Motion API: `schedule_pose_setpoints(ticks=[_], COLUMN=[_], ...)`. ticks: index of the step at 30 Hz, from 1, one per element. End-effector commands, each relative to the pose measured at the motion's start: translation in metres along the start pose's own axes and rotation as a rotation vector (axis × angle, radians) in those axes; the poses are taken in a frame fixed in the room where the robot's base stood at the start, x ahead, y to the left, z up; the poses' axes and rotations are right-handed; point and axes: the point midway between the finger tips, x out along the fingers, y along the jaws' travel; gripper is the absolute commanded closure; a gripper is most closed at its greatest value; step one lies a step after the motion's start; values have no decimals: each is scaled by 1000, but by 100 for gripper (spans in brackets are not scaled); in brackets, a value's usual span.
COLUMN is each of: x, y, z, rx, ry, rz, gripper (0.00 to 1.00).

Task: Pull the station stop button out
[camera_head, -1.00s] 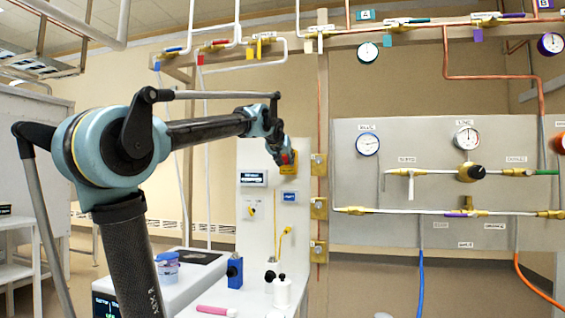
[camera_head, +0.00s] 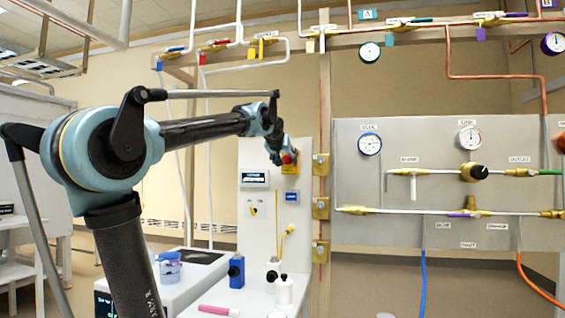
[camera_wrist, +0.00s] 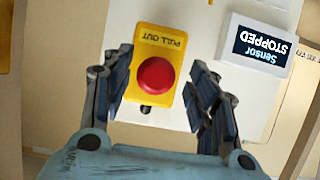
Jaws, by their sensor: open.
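The stop button is a round red knob (camera_wrist: 155,75) on a yellow plate (camera_wrist: 160,40) marked "PULL OUT". In the wrist view it sits between my open fingers. My gripper (camera_wrist: 160,90) is open, with one finger on each side of the knob, and I see no contact. In the head view the red knob (camera_head: 287,158) shows at the top of the white station panel (camera_head: 262,222), with my gripper (camera_head: 282,152) right at it and partly hiding it. A small display (camera_wrist: 262,52) beside the plate reads "Sensor STOPPED".
A grey gauge panel (camera_head: 440,150) stands to the right.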

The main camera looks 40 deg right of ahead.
Motion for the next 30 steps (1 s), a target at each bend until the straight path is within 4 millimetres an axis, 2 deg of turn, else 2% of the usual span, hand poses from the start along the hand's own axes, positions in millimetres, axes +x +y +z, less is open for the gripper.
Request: schedule_pose_setpoints(ticks=[7,21,25,30], x=[-14,-96,-110,-118], y=[0,-3,-3,-4], z=[0,0,0,0], rx=[0,0,-1,0], ry=[1,2,1,1], rz=[2,3,3,2], gripper=[47,47,47,47])
